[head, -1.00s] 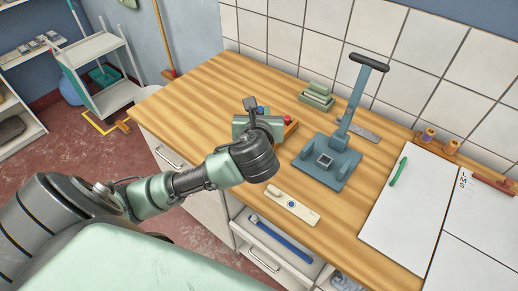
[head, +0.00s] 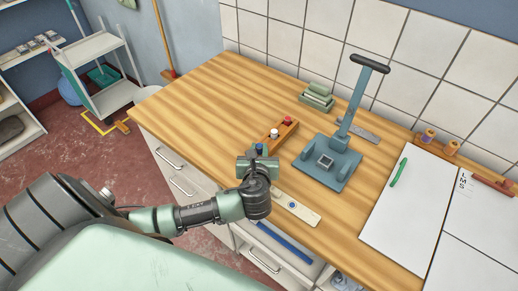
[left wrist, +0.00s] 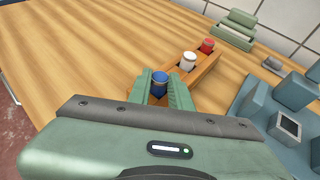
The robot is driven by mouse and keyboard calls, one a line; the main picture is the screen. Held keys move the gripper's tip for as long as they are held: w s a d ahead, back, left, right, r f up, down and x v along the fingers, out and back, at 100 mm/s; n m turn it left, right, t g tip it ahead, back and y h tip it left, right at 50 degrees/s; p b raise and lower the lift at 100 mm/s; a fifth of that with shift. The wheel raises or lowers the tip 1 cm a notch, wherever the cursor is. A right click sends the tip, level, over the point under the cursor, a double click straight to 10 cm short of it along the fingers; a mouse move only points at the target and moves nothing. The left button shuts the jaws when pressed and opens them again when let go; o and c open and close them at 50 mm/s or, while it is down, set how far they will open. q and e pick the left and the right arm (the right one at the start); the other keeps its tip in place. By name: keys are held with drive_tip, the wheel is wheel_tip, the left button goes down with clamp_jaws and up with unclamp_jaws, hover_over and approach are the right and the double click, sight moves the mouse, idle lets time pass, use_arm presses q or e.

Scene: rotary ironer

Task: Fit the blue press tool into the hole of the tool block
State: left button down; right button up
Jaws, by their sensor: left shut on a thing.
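The blue press tool (left wrist: 160,82) is between the fingers of my left gripper (left wrist: 160,98), which is shut on it. In the head view my left gripper (head: 258,166) is near the front edge of the counter, with the tool's blue top (head: 259,147) just showing. The wooden tool block (head: 267,143) extends from beside the gripper toward the back right. It holds a white-topped tool (head: 274,132) and a red-topped tool (head: 287,120). The blue tool lines up with these two at the block's near end. The fingers hide the hole and the tool's lower end, so I cannot tell whether it is inserted.
A blue-grey press stand (head: 345,175) with a tall lever is right of the block. A pale strip (head: 300,211) lies in front. Green blocks (head: 317,97) sit behind. White sheets (head: 410,215) with a green pen (head: 398,172) lie at right. The counter's left part is clear.

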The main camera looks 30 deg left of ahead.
use_arm(q)
drive_tip(key=c, duration=1.3)
unclamp_jaws()
drive_tip(key=shift+f, duration=0.1)
drive_tip(key=b+v, duration=0.1)
drive_tip(key=v, duration=1.1)
